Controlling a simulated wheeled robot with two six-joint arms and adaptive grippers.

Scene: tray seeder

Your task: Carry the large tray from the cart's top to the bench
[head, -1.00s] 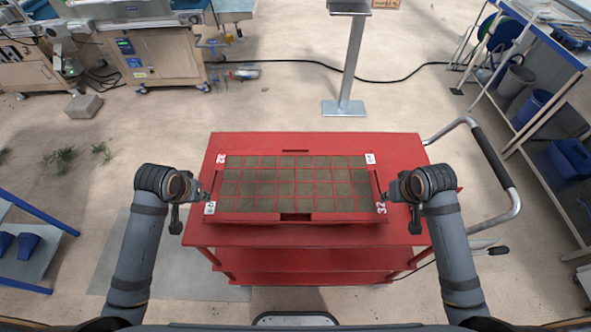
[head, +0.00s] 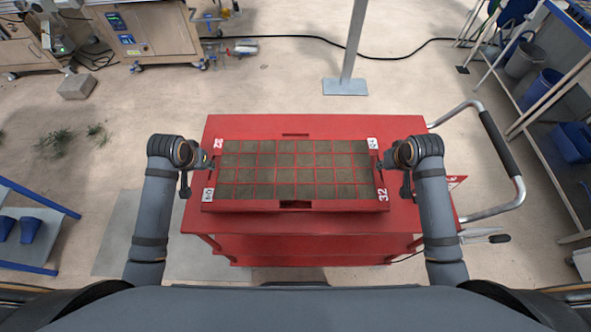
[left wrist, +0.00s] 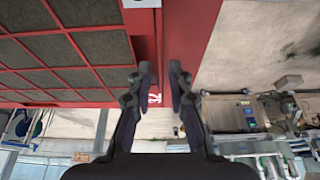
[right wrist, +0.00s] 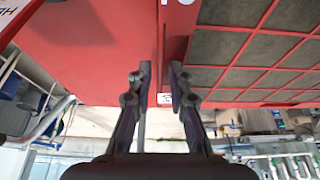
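The large tray (head: 295,205) is red with a grid of dark, soil-filled cells and white number labels at its corners. It lies level on the red cart's top (head: 415,220). My left gripper (head: 213,165) is at the tray's left side and my right gripper (head: 379,165) at its right side, both a little past the middle toward the far edge. In the left wrist view the fingers (left wrist: 160,72) stand on both sides of the tray's side edge, with a gap between them. The right wrist view shows the same for the right fingers (right wrist: 160,72). Contact cannot be made out.
The cart's push handle (head: 500,150) sticks out at the right. A metal post (head: 352,60) stands behind the cart, with a black cable on the floor. A blue-framed shelf (head: 560,90) stands at the right, another rack (head: 40,235) at the left. Wooden machine cabinets (head: 150,45) stand at the far left.

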